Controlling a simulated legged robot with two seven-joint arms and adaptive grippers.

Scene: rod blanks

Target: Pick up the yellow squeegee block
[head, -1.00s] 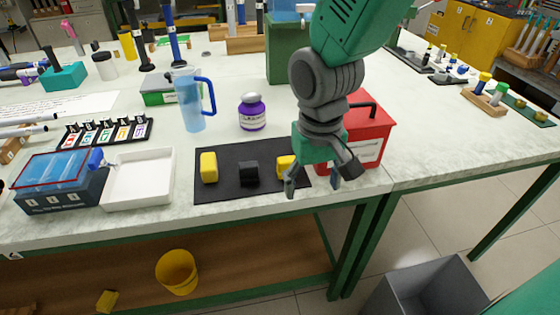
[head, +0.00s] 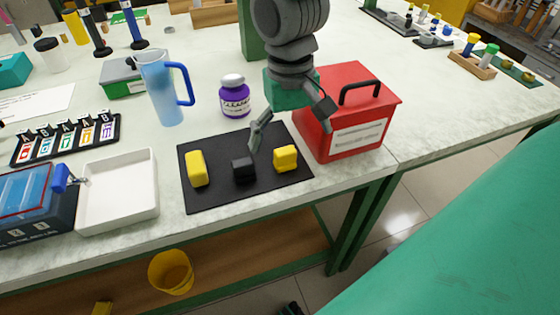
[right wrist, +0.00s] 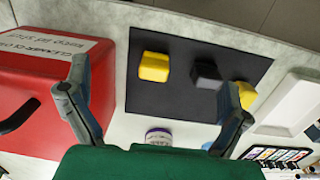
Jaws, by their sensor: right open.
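Two yellow blocks lie on a black mat (head: 215,193): a longer one at the left (head: 196,169) and a squarer one at the right (head: 285,158). I cannot tell which is the squeegee block. A black block (head: 243,169) lies between them. My right gripper (head: 290,134) is open and empty above the mat's back right part, behind the squarer block. In the right wrist view the squarer yellow block (right wrist: 154,66) shows between the fingers. The other yellow block (right wrist: 246,94) is partly hidden by a finger. My left gripper is not in view.
A red box (head: 345,108) with a black handle stands close to the right of the gripper. A purple-labelled bottle (head: 234,98) stands behind the mat. A blue pitcher (head: 160,90) and a white tray (head: 120,190) are to the left. The table's front edge is close to the mat.

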